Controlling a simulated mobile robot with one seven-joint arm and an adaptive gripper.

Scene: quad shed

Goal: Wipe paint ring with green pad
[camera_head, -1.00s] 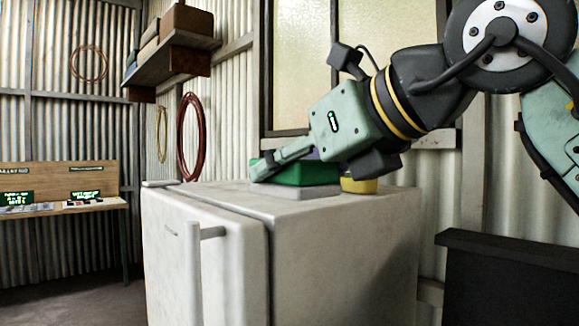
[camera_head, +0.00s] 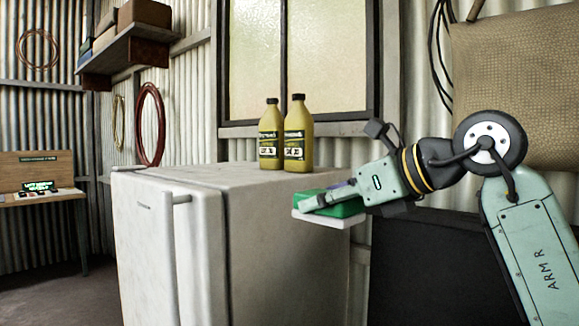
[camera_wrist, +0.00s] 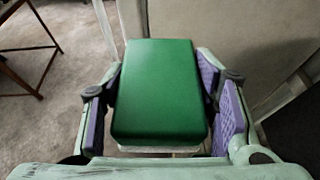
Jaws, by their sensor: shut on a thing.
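The green pad (camera_head: 340,206), a green block with a pale underside, is held by my gripper (camera_head: 326,199) beside the right end of the white fridge (camera_head: 290,240), near the height of its top. In the wrist view the green pad (camera_wrist: 160,88) sits squarely between the purple-lined fingers of my gripper (camera_wrist: 162,100), which are closed on its sides. Floor shows beneath and beyond it. No paint ring shows in either view now; the top seen in the head view is at a shallow angle.
Two yellow bottles with dark caps, a left one (camera_head: 270,140) and a right one (camera_head: 298,140), stand on the fridge top at the back. A black cabinet (camera_head: 425,265) stands to the right. The front of the fridge top looks clear.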

